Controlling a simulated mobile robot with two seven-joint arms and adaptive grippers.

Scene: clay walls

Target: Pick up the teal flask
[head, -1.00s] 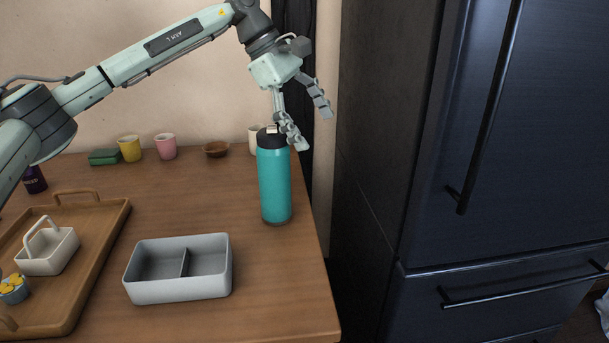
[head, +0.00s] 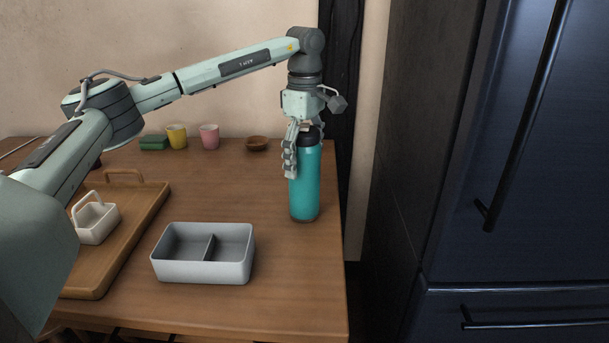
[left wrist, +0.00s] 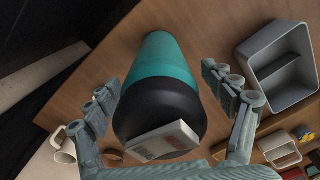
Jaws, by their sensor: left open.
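The teal flask (head: 305,190) stands upright on the wooden table near its right edge, with a black lid on top. My left gripper (head: 304,152) points down over the flask's upper part, with one finger in front of its left side. In the left wrist view the flask (left wrist: 163,65) runs away from the camera between the two spread fingers of the left gripper (left wrist: 168,90). Its black lid and a pale tab are closest to the camera. The fingers stand apart from the flask on both sides there. My right gripper is not in view.
A grey two-part box (head: 205,270) sits left of the flask, also in the left wrist view (left wrist: 293,98). A wooden tray (head: 140,215) holds a white basket (head: 95,224). Cups and a brown bowl (head: 257,143) stand behind. A dark fridge (head: 530,150) is right of the table.

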